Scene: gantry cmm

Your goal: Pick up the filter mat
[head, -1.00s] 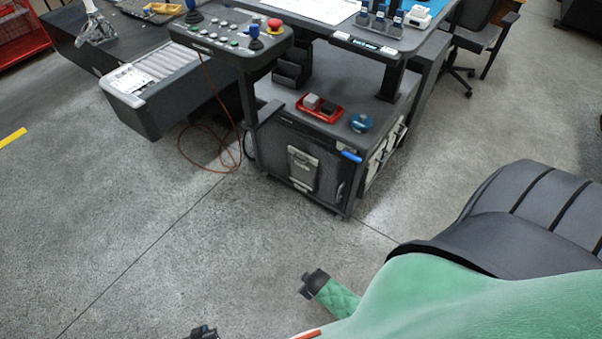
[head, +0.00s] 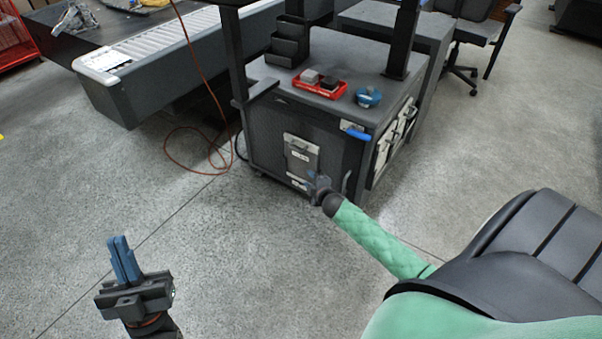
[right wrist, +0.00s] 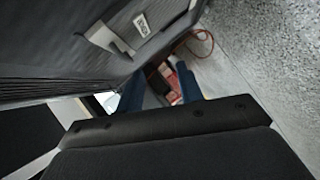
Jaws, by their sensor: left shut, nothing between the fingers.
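I cannot make out a filter mat for certain. A grey panel with a handle and small label (head: 301,155) stands upright on the dark front of the cabinet (head: 262,128). My right gripper (head: 318,185) is at the lower right of this panel, close to the cabinet front; whether it touches is unclear. In the right wrist view its two blue fingers (right wrist: 160,88) stand apart with nothing held between them, beside the dark cabinet face with a white label. My left gripper (head: 122,258) is shut and empty, fingers up, over the floor at lower left.
On the cabinet top are a red tray (head: 320,86) with small blocks, a blue round item (head: 368,97) and black bins (head: 287,45). A blue handle (head: 357,134) sits at the cabinet's upper corner. A red-brown cable (head: 180,150) loops on the floor.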

